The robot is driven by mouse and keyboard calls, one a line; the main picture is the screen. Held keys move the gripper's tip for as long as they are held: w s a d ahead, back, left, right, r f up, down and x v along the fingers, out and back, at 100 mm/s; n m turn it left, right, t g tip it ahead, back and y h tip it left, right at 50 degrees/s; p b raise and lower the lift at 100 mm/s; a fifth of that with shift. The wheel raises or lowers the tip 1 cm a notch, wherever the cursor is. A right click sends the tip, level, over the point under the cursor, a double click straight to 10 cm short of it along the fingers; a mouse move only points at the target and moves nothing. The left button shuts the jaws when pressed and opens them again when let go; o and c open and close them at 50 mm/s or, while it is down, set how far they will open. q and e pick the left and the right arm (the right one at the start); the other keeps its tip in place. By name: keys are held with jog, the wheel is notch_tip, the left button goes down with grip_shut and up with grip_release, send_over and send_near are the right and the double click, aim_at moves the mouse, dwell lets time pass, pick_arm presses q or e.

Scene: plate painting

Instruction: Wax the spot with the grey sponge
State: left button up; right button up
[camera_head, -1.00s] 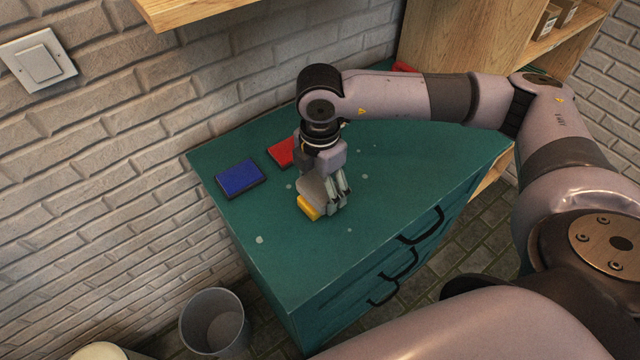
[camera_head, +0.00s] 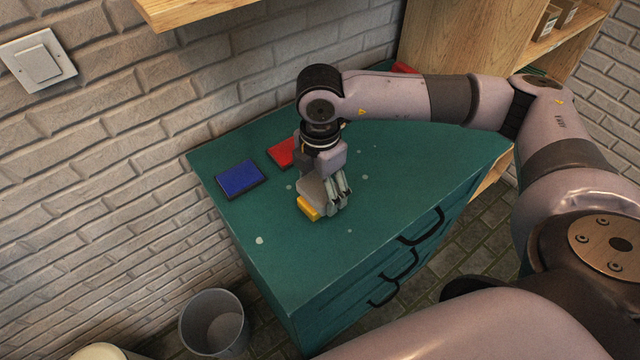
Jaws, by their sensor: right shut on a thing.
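My right gripper (camera_head: 326,208) is shut on a yellow block (camera_head: 308,208) that looks like a sponge, low over or on the teal cabinet top (camera_head: 400,170). Its underside is hidden, so I cannot tell if it touches. No clearly grey sponge shows. Several small pale spots mark the top: one near the left front edge (camera_head: 260,240), one just in front of the gripper (camera_head: 349,230), others behind and right of it. Any spot under the block is hidden. My left gripper is not in view.
A blue pad (camera_head: 240,179) and a partly hidden red pad (camera_head: 282,152) lie at the back left of the top. A grey bin (camera_head: 214,322) stands on the floor at the cabinet's left front. A wooden shelf (camera_head: 215,8) juts from the brick wall above.

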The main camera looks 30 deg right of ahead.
aim_at(320, 186)
jog(key=shift+r+p, duration=1.9)
jog(key=shift+r, duration=1.6)
